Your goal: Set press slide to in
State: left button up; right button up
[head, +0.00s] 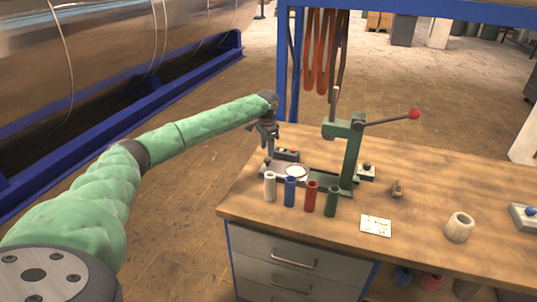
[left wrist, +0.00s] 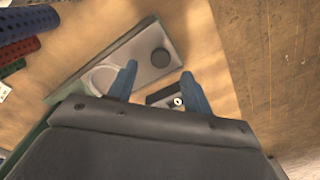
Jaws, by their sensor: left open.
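The green press (head: 352,150) stands on the wooden bench with a red-knobbed lever at its upper right. Its grey slide (head: 278,177) sticks out to the left of the press column and carries a pale round disc (head: 296,171). The slide (left wrist: 140,50) also shows in the left wrist view, with a dark round knob (left wrist: 161,59) near its end. My left gripper (head: 268,145) is open above the slide's outer end. In the left wrist view its blue fingertips (left wrist: 159,69) lie either side of the knob in the picture; contact cannot be told. My right gripper is out of view.
White, blue, red and green cylinders (head: 290,191) stand in a row in front of the slide. A small dark box (head: 287,155) with a button sits behind it. A card (head: 376,226) and a beige cup (head: 459,227) are farther right.

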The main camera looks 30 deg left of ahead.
aim_at(267, 159)
pick_arm(q)
jog(key=f, duration=0.2)
jog(key=f+p, duration=0.1)
jog(key=f, duration=0.1)
jog(key=shift+w, duration=0.3)
jog(key=shift+s+f, duration=0.2)
jog(key=shift+f, duration=0.4)
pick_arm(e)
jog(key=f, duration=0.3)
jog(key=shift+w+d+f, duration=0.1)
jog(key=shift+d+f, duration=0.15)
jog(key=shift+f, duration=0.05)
